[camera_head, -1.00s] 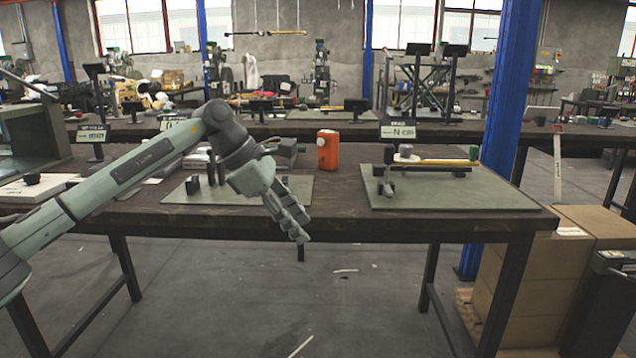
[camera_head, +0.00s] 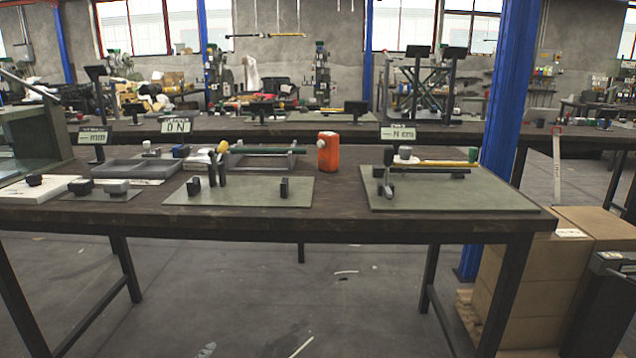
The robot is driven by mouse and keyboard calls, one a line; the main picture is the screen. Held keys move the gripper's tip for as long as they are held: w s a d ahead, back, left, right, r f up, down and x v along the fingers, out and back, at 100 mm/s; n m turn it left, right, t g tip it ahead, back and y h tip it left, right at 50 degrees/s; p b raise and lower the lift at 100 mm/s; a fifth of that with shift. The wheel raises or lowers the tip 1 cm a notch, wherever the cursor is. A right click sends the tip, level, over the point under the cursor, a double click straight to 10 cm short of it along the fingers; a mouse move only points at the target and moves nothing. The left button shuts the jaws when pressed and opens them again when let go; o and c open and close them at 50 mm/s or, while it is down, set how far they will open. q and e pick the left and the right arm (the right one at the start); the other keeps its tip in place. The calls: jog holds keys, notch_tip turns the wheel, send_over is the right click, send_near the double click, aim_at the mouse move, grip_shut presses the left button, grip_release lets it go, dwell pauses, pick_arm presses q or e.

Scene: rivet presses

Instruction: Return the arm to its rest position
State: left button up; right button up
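Neither gripper can be made out in the head view. A small pale grey-green shape shows at the bottom edge, left of centre; it may be a bit of my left arm, but I cannot tell. The workbench (camera_head: 330,215) in front of me is fully visible, with no arm over it.
On the bench stand a left grey mat (camera_head: 240,194) with black blocks, a right mat (camera_head: 450,200) with a press-like fixture (camera_head: 388,180), an orange device (camera_head: 328,152) and a grey tray (camera_head: 140,168). Cardboard boxes (camera_head: 545,265) and a blue post (camera_head: 510,100) stand at right.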

pick_arm(q)
jog(key=s+a+f+n+g, duration=0.2)
jog(key=s+f, duration=0.3)
jog(key=s, duration=0.3)
jog(key=s+a+f+n+g, duration=0.2)
jog(key=s+f+g, duration=0.2)
jog(key=s, duration=0.5)
jog(key=s+a+f+n+g, duration=0.2)
jog(key=s+f+g, duration=0.1)
jog(key=s+f, duration=0.4)
jog(key=shift+s+a+f+n+y, duration=0.15)
jog(key=shift+s+n+y, duration=0.2)
jog(key=shift+s, duration=0.65)
